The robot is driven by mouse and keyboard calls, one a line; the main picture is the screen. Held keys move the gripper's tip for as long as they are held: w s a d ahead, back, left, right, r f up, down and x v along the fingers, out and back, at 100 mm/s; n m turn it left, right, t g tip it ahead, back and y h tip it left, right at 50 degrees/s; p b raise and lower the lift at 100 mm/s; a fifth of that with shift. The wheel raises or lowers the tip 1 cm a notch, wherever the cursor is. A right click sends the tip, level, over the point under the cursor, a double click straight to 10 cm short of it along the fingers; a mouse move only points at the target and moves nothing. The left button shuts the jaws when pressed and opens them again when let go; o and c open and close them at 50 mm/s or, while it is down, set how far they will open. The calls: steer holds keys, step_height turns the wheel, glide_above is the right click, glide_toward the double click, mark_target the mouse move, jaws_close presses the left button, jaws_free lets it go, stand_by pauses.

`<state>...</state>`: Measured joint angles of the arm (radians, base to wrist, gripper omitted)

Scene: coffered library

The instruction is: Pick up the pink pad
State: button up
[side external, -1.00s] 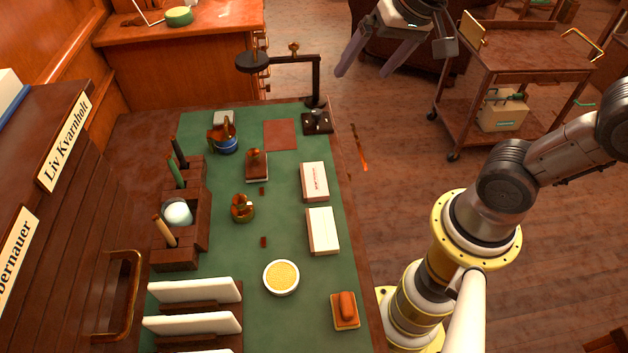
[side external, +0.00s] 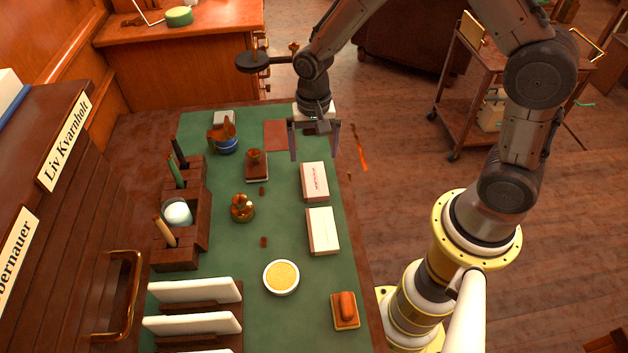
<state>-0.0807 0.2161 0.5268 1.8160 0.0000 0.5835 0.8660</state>
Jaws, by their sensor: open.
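No clearly pink pad stands out. The nearest match is a flat, reddish square (side external: 274,135) lying on the green desk mat (side external: 213,285) near its far end, partly hidden behind my gripper. My gripper (side external: 314,156) points down with its two fingers apart and nothing between them. In the picture it is just right of the square and above the far white box (side external: 314,181), which has red print. Its height over the mat is hard to tell.
A plain white box (side external: 323,231), a yellow-filled round dish (side external: 281,291) and an orange block (side external: 346,311) line the right side. Wooden pen holder (side external: 176,259) at left.

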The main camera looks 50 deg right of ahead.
mark_target(314, 179)
step_height(314, 179, down, 8)
steer(key=shift+s+a+f, duration=0.15)
steer(key=shift+f, duration=0.05)
stand_by(0.3)
steer(key=c, duration=1.4)
steer(key=shift+r, duration=0.1)
